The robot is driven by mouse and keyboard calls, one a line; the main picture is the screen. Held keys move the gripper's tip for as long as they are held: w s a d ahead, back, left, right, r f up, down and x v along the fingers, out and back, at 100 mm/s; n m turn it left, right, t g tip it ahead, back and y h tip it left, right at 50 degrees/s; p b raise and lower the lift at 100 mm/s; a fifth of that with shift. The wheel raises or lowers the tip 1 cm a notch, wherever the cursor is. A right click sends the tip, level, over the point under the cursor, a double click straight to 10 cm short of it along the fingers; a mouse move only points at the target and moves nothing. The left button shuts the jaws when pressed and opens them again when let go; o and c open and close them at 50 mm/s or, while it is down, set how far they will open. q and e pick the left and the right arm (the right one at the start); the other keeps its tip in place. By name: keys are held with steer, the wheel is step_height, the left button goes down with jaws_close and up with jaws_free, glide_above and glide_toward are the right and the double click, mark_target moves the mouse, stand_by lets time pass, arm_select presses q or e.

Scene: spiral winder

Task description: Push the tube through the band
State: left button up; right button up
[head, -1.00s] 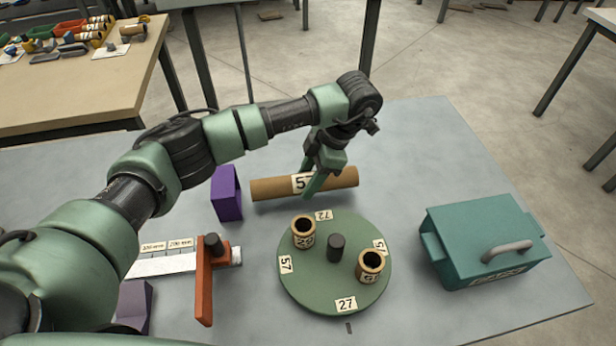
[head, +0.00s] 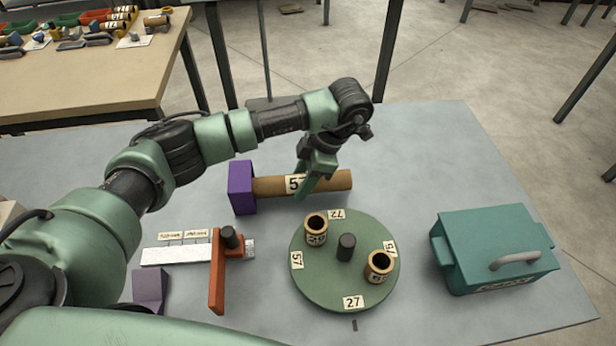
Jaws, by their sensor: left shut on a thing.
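The tube (head: 327,181) is a long brown cardboard tube with a white label reading 57. It lies roughly level across the back of the table. Its left end meets the purple square band (head: 241,188), which stands upright. The band hides that end, so I cannot tell how far inside it is. My left gripper (head: 306,183) comes from above and is shut on the tube near its middle, just right of the label. My right gripper is not in view.
A green turntable (head: 325,280) with two short tubes stands in front of the tube. A teal lidded box (head: 485,235) is at the right. An orange stop (head: 216,272) on a white scale (head: 175,256) and a greyish purple block (head: 149,288) are at the left. The right rear table is clear.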

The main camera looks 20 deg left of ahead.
mark_target(280, 179)
arm_select(q)
steer(key=shift+s+a+p, duration=0.35)
steer(key=shift+s+a, duration=0.1)
steer(key=shift+a, duration=0.45)
steer(key=shift+s+a+p, duration=0.3)
steer(key=shift+s+a, duration=0.1)
steer(key=shift+a, duration=0.45)
steer(key=shift+s+a+p, duration=0.35)
steer(key=shift+s+a, duration=0.1)
steer(key=shift+a, duration=0.45)
steer(key=shift+d+f+b, duration=0.1)
steer(key=shift+f+b, duration=0.35)
steer(key=shift+b, duration=0.05)
steer(key=shift+w, duration=0.1)
steer(key=o, duration=1.5)
steer(key=shift+r, duration=0.1)
steer(key=v, duration=0.7)
steer(key=shift+d+r, duration=0.15)
steer(key=shift+r, duration=0.1)
